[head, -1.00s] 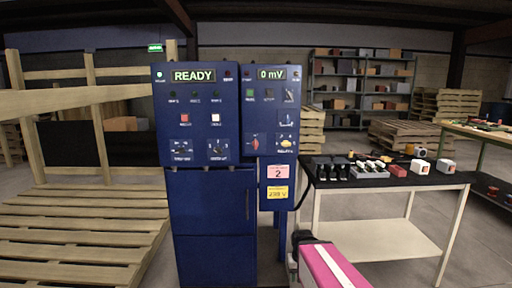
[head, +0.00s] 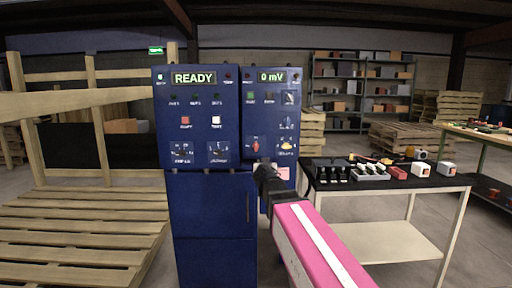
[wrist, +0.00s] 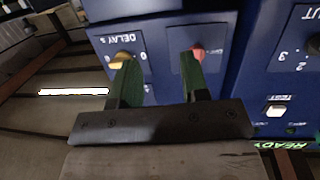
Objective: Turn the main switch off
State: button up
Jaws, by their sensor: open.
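The red rotary switch (head: 255,143), which looks like the main switch, sits low on the left of the right-hand blue panel (head: 265,105). Its label cannot be read. In the wrist view, the red switch (wrist: 198,53) appears just beyond the tip of the right-hand finger. My gripper (head: 261,165) is just below the switch in the head view. In the wrist view my gripper (wrist: 161,60) has its two green fingers wide apart with nothing between them. Whether a finger touches the switch cannot be told.
A yellow knob (wrist: 122,60) sits beside the red switch, near the other fingertip. The left blue cabinet (head: 200,110) shows READY; the right display (head: 271,76) reads 0 mV. A black-topped bench (head: 440,180) with small parts stands at right. Wooden pallets (head: 80,230) lie at left.

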jog(key=n+t+y, duration=0.1)
jog(key=t+y, duration=0.1)
send_near(256, 145)
jog(key=w, duration=1)
jog(key=shift+a, duration=0.1)
jog(key=c, duration=0.6)
